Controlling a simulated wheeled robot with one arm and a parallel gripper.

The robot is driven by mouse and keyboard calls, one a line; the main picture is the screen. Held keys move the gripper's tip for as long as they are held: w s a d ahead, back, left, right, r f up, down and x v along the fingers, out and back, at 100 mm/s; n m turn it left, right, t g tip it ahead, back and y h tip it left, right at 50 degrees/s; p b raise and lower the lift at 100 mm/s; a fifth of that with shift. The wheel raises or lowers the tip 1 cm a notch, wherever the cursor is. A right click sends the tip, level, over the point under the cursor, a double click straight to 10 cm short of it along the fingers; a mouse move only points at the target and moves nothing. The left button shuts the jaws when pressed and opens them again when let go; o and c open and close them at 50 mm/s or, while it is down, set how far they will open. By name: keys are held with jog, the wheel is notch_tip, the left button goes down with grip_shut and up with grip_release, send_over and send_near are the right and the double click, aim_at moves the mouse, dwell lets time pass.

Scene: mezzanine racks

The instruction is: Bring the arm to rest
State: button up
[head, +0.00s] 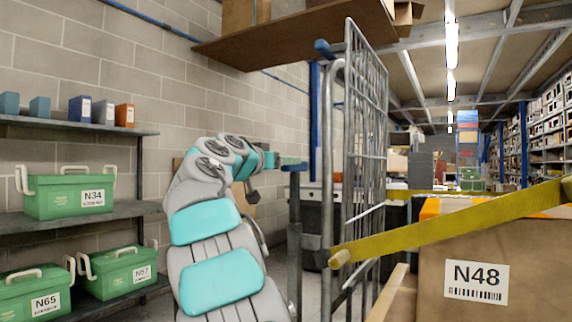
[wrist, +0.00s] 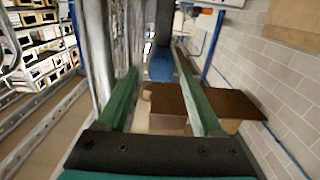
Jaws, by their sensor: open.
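My gripper (head: 285,162) is at the end of my grey and turquoise arm, raised in the middle of the head view. The wrist view shows its two green fingers (wrist: 157,75) spread wide apart, with nothing held between them. Brown box-like shapes show beyond the fingers, apart from them as far as I can tell. In the head view the arm stands between the left shelf and the wire mesh panel. The finger ends are small there and lie close to a dark post.
A shelf (head: 128,208) at left holds green crates, including N34 (head: 60,205). A wire mesh panel (head: 365,130) stands right of the arm. A yellow strap (head: 450,222) crosses before box N48 (head: 437,270). A brown board (head: 290,35) juts overhead.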

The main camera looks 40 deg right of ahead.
dwell(0.4)
jog(key=s+a+f+n+g+y+p, duration=0.1)
jog(key=s+a+f+n+y, duration=0.25)
jog(key=f, duration=0.65)
jog(key=s+a+f+n+g+y+p, duration=0.1)
jog(key=s+a+f+y+p, duration=0.15)
jog(key=s+a+f, duration=0.55)
jog(key=s+a+f+n+g+y, duration=0.1)
jog(key=s+f+n+g+y, duration=0.2)
jog(key=f, duration=0.9)
jog(key=s+a+f+n+g+y+p, duration=0.1)
jog(key=s+a+f+n+y, duration=0.1)
jog(key=s+a+f, duration=0.4)
jog(key=s+a+f+n+g+y+p, duration=0.1)
jog(key=s+a+f, duration=0.5)
jog(key=s, duration=0.6)
jog(key=s+a+f+n+g+y+p, duration=0.1)
jog(key=s+a+f+n+y, duration=0.2)
jog(key=s+a+f, duration=0.3)
jog(key=s+a+y, duration=0.1)
jog(key=s+a, duration=0.1)
jog(key=s, duration=0.1)
jog(key=shift+a+g+y, duration=0.2)
jog(key=shift+g+y, duration=0.1)
jog(key=shift+g, duration=0.1)
